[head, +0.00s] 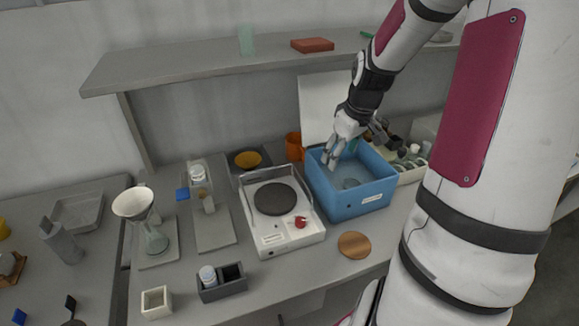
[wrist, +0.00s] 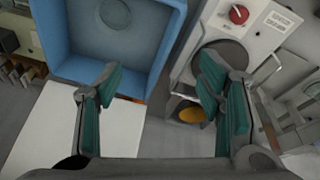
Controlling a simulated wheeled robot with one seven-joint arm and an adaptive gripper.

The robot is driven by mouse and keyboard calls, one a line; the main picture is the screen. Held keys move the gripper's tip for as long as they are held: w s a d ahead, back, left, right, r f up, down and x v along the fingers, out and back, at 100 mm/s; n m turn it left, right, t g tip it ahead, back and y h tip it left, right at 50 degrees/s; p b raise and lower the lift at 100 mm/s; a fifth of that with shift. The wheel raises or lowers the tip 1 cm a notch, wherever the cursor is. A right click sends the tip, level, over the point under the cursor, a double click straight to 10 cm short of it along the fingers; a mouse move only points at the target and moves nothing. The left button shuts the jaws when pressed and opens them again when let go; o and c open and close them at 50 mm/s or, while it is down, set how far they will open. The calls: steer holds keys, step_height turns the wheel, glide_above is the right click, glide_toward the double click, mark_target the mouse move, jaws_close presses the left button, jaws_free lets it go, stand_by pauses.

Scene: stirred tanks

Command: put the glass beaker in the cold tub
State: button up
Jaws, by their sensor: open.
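The cold tub (head: 347,206) is a blue open box with a pale label on its front, its white lid (head: 318,100) standing up behind. It also shows in the wrist view (wrist: 55,60). A round, grey-blue, glassy shape (head: 350,183) lies low inside the tub and shows as a circle in the wrist view (wrist: 130,25). It looks like the glass beaker, but its walls are hard to make out. My gripper (head: 334,157) is over the tub's back left part, apart from that shape. Its green-padded fingers (wrist: 157,85) are spread with nothing between them.
A white hotplate (head: 290,240) with a red knob stands left of the tub. An orange cup (head: 294,146) is behind it, and a copper-coloured disc (head: 354,245) lies in front. A shelf (head: 200,68) runs above the bench. A funnel (head: 133,203) stands further left.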

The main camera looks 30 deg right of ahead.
steer(key=s+a+r+h, duration=0.1)
steer(key=s+a+r, duration=0.1)
steer(key=a+r, duration=0.8)
steer(key=s+a+r+t+y, duration=0.1)
steer(key=s+a+r, duration=0.2)
steer(key=s+a, duration=0.3)
steer(key=s+a+r+m+t, duration=0.1)
steer(key=s+a+r, duration=0.3)
steer(key=s+a, duration=0.3)
steer(key=a, duration=0.3)
steer(key=shift+a+y, duration=0.4)
